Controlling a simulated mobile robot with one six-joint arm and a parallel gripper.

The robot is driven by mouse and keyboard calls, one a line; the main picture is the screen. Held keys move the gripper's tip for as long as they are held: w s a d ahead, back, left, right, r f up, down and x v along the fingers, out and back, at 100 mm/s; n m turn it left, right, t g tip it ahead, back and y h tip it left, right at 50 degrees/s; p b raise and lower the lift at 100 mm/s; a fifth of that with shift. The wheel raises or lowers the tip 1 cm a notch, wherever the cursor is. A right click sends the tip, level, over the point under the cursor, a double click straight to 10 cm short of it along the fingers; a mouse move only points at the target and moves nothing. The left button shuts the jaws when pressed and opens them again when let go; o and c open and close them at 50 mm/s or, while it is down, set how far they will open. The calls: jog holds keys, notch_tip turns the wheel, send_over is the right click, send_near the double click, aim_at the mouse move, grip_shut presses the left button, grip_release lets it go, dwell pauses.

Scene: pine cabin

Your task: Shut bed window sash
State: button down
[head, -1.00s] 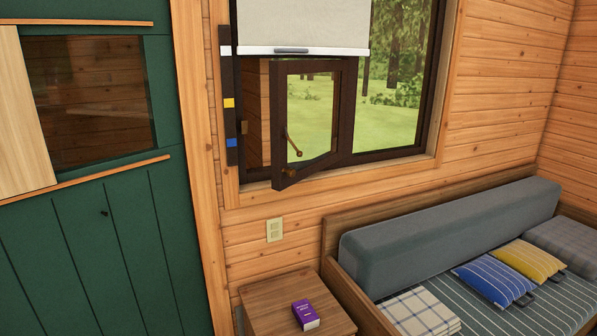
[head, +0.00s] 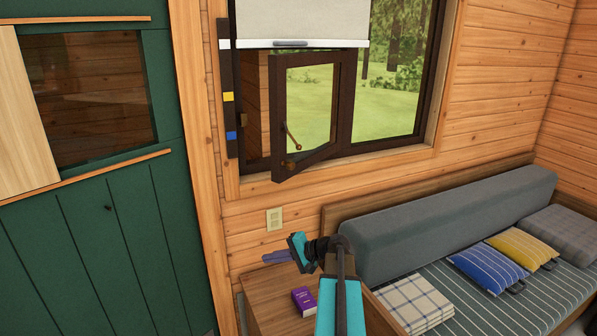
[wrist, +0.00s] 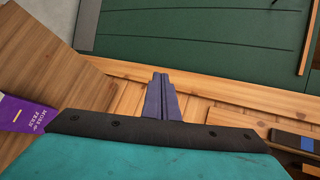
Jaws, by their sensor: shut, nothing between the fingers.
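The bed window sash (head: 305,112) is a dark brown framed pane. It stands swung open into the room, with its right side at the middle post of the window and its free edge at the left. A brass-coloured handle (head: 293,137) hangs on the sash's lower left. My gripper (head: 270,257) is below the window, in front of the wall and over the small wooden table, apart from the sash. Its purple fingers (wrist: 161,97) are shut and empty in the wrist view.
A white roller blind (head: 300,20) hangs partly down above the sash. A purple book (head: 304,301) lies on the bedside table (head: 262,291). The cushioned bed (head: 440,225) is at the right, the green door (head: 110,240) at the left. A wall outlet (head: 274,219) is just above my gripper.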

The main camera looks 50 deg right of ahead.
jog(key=s+d+r+m+t+h, duration=0.1)
jog(key=s+d+r, duration=0.3)
jog(key=r, duration=0.5)
jog(key=s+d+r+t+h+p, duration=0.1)
jog(key=s+d+r+t, duration=0.2)
jog(key=d+r, duration=0.5)
jog(key=s+d+r+m+t+h+p, duration=0.1)
jog(key=s+d+r+t, duration=0.1)
jog(key=s+d+r, duration=0.2)
jog(key=d+r, duration=0.3)
jog(key=r, duration=0.3)
jog(key=shift+s+m+h, duration=0.3)
jog(key=shift+s+h, duration=0.1)
jog(key=shift+d, duration=0.1)
jog(key=w+a+p, duration=0.1)
jog(key=w+p, duration=0.4)
jog(key=w, duration=0.9)
jog(key=shift+a+p, duration=0.2)
jog(key=shift+p, duration=0.2)
